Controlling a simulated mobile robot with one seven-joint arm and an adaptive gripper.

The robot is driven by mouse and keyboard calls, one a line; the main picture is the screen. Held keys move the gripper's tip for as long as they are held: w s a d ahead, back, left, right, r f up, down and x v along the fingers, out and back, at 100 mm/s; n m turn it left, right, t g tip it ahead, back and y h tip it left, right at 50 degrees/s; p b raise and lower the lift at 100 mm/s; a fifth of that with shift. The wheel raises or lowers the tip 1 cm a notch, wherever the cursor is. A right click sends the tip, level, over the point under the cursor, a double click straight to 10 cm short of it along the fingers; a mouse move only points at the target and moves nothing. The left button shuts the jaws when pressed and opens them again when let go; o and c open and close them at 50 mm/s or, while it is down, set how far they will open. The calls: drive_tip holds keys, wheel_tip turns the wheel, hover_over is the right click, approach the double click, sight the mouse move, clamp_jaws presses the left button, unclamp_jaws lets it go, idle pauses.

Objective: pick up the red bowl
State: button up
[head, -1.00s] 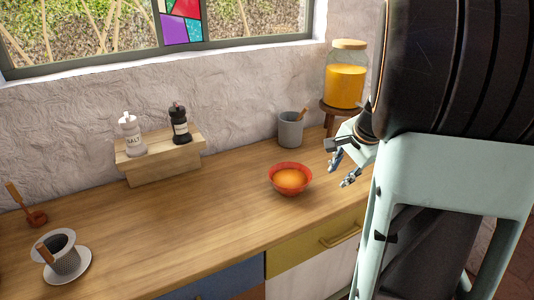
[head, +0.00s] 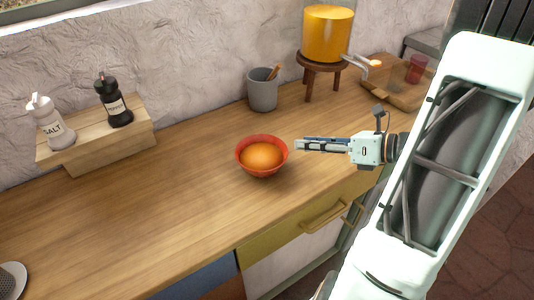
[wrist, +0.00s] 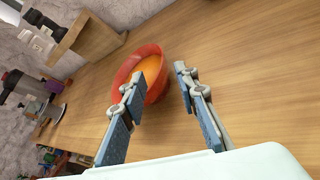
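The red bowl (head: 262,168) stands upright on the wooden counter in the head view, with something orange inside it. It also shows in the wrist view (wrist: 152,52), beyond the fingers and a little left of the middle, its near side partly hidden by the left finger. My gripper (head: 300,145) is just right of the bowl in the head view, pointing left at about rim height or slightly above. In the wrist view (wrist: 158,78) its two fingers are spread apart with nothing between them. The gripper does not appear to touch the bowl.
A grey cup (head: 263,92) stands behind the bowl, and a yellow jar (head: 327,32) is on a small stool (head: 321,68). Salt (head: 50,122) and pepper (head: 114,100) shakers stand on a wooden riser (head: 100,155). The counter left of the bowl is clear.

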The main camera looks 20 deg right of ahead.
sight(267, 140)
drive_tip(key=x, duration=0.5)
drive_tip(key=shift+s, duration=0.15)
drive_tip(key=shift+b+x, duration=0.5)
drive_tip(key=shift+x, duration=2.3)
drive_tip(key=shift+c, duration=0.2)
clamp_jaws()
